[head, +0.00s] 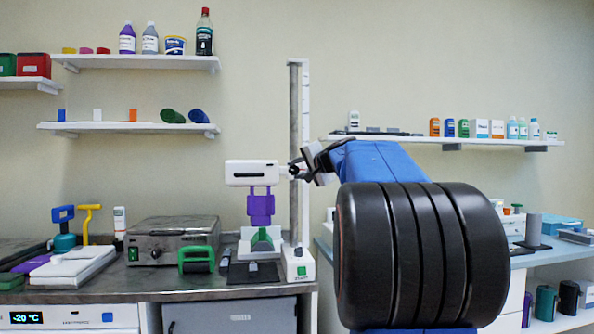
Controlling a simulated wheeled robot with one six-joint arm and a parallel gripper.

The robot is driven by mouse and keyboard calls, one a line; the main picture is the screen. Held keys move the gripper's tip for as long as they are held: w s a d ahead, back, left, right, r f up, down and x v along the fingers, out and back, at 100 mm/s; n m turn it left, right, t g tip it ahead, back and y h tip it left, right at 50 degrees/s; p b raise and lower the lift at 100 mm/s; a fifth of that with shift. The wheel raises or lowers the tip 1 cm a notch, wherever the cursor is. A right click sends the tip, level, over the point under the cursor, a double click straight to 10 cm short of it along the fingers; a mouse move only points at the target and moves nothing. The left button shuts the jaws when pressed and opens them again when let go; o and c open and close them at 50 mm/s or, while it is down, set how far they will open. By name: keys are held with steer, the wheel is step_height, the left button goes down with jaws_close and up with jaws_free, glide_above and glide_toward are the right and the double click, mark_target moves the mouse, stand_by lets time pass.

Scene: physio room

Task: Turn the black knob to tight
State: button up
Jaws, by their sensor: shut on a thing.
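The black knob (292,171) sits at the side of a tall grey column (295,120), level with a white head unit (252,173) with a black bar. My gripper (304,167) comes in from the right and is shut on the black knob. The jaws partly cover the knob, and I cannot read any tight mark or tell how far it is turned. A purple piece (260,207) hangs below the head unit, above a green part (262,239). The column's white base (298,264) stands on the bench.
A metal box (172,240), a green-handled tool (196,260) and a folded white towel (75,265) lie on the grey bench (120,285) to the left. Wall shelves (140,62) with bottles are above. My own arm hides much of the right-hand bench.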

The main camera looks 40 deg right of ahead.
steer(key=m, duration=0.1)
steer(key=m+t, duration=0.1)
steer(key=m, duration=0.1)
steer(key=shift+d+f, duration=0.1)
steer(key=shift+f, duration=0.15)
steer(key=m, duration=0.1)
steer(key=m+t, duration=0.1)
steer(key=m, duration=0.1)
steer(key=shift+f+t, duration=0.2)
steer(key=shift+t, duration=0.1)
steer(key=m+t+h, duration=0.1)
steer(key=m, duration=0.3)
steer(key=shift+f, duration=0.15)
steer(key=shift+w+a+f+m+t+h, duration=0.15)
steer(key=shift+m+h, duration=0.4)
steer(key=shift+m, duration=0.85)
steer(key=shift+s+a+r+m+t+h, duration=0.1)
steer(key=shift+m+t+h, duration=0.3)
steer(key=shift+m, duration=1)
steer(key=shift+h, duration=0.25)
steer(key=o, duration=1.1)
steer(key=shift+c, duration=0.2)
steer(key=v, duration=1.7)
